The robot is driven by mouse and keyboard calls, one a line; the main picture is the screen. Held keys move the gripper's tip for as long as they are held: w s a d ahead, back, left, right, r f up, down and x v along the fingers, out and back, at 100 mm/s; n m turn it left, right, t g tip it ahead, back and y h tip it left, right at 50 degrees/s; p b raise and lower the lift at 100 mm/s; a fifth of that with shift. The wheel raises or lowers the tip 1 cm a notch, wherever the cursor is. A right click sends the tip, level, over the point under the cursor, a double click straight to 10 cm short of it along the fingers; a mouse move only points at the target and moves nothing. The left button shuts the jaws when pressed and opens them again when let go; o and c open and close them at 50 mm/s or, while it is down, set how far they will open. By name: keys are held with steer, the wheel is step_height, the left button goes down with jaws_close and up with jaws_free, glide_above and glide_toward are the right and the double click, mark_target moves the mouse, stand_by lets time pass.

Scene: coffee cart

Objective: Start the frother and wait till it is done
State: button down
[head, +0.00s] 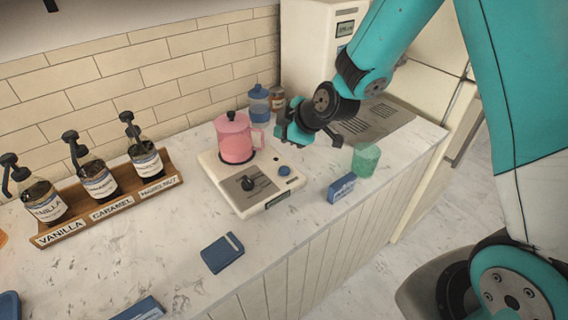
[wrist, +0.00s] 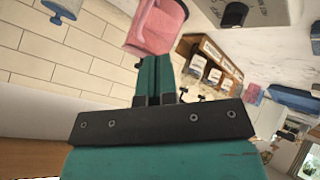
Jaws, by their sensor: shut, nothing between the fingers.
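My gripper (head: 284,124) is shut and empty, above and behind the blue button, to the right of the jug and apart from the button. The wrist view shows the closed teal fingers (wrist: 155,78) pointing toward the jug. No lit indicator can be made out on the frother.
A wooden rack (head: 110,208) of syrup bottles stands at the left. A blue jar (head: 258,104) is behind the jug. A green cup (head: 365,158) and a blue box (head: 341,188) stand near the front edge. A blue packet (head: 222,252) lies in front. A white machine (head: 308,50) is behind.

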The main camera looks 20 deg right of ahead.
mark_target(284, 171)
steer(key=shift+w+d+f, duration=0.15)
steer(key=shift+w+f, duration=0.05)
steer(key=shift+w, duration=0.05)
step_height(284, 171, down, 8)
steer(key=b, duration=0.6)
steer(key=shift+f, duration=0.45)
steer(key=shift+f+b, duration=0.1)
steer(key=shift+b, duration=0.35)
stand_by(1.3)
steer(key=shift+f+b, duration=0.3)
steer(key=shift+b, duration=0.15)
